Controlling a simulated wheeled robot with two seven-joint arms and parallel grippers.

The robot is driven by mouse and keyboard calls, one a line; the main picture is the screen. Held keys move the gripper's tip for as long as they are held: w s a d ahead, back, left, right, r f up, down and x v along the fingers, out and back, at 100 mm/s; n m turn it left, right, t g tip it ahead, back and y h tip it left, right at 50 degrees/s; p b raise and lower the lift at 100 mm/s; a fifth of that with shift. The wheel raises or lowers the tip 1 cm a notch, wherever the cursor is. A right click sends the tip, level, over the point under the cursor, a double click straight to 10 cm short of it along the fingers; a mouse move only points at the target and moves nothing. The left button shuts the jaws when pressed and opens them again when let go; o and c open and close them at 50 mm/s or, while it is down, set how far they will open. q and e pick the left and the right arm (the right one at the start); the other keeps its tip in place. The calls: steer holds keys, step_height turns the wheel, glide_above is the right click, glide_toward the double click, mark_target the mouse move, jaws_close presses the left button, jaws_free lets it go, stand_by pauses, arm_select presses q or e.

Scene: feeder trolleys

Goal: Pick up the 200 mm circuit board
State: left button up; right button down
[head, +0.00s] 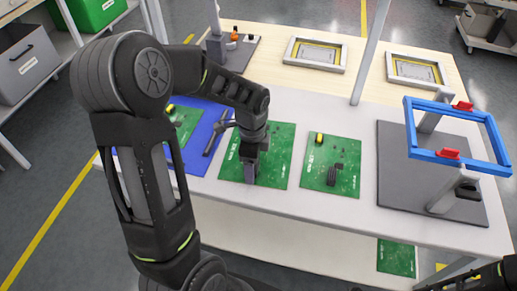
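Several green circuit boards are in view; their printed labels are too small to read, so I cannot tell which is the 200 mm one. A large green board (280,150) lies flat on the white bench. A narrower green board (345,170) with a yellow part and a black part lies to its right. Another green board (186,117) lies on the blue mat at left, partly hidden by my arm. My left gripper (250,176) points down over the large board and hides part of it. Its finger gap and any contact are unclear.
A blue frame (460,164) with red clips stands on a grey base (395,190) at right. Two framed panels (315,66) (389,68) lie on the wooden rear surface. A thin upright post (370,55) rises behind the boards. Another green board (397,257) lies lower down.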

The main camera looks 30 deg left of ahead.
stand_by(0.6)
arm_select(q)
jaws_close()
stand_by(0.6)
